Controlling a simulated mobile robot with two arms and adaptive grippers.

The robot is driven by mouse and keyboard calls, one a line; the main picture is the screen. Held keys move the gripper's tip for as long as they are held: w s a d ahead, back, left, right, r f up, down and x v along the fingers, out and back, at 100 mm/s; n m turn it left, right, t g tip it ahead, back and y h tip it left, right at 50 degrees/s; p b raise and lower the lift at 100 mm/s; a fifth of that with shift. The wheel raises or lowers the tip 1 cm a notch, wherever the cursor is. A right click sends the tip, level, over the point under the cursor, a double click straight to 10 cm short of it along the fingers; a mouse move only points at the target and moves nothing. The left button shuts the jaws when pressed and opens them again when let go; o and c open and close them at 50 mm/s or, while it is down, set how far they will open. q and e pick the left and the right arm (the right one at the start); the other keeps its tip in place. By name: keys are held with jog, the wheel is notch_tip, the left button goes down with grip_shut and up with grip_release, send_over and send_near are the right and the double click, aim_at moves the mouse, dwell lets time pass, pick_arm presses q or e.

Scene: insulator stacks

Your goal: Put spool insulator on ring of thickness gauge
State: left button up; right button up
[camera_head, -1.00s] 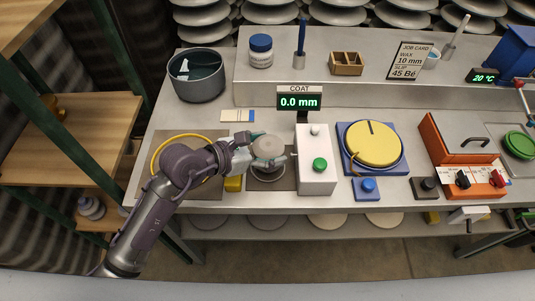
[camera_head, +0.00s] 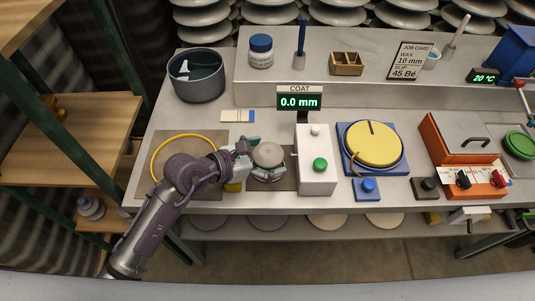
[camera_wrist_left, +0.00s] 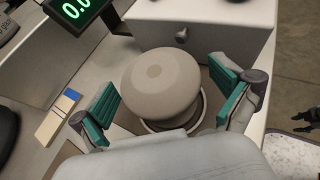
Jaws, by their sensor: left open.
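The pale grey spool insulator (camera_head: 268,155) stands upright at the thickness gauge (camera_head: 316,160), just left of its white box. In the left wrist view the insulator's round top (camera_wrist_left: 162,82) hides most of its base, and a pale ring (camera_wrist_left: 197,112) shows around the lower edge. It appears to stand on the ring; exact centring cannot be told. My left gripper (camera_head: 252,161) is open at the insulator's left side. In its wrist view the teal-padded fingers (camera_wrist_left: 168,98) are spread on either side, apart from the insulator.
The gauge display (camera_head: 299,101) reads 0.0 mm. A yellow wire loop (camera_head: 156,150) lies on a mat at left, and a dark pot (camera_head: 196,76) stands behind. A yellow disc on a blue base (camera_head: 374,144) is right of the gauge. A small block (camera_head: 238,116) lies behind the insulator.

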pick_arm(q)
jog(key=shift+a+r, duration=0.1)
jog(key=shift+r, duration=0.1)
jog(key=b+v, duration=0.1)
jog(key=v, duration=1)
jog(key=shift+s+a, duration=0.1)
jog(key=shift+a, duration=0.05)
jog(key=shift+s+a+r, duration=0.1)
jog(key=shift+a+r, duration=0.05)
jog(key=shift+a, duration=0.1)
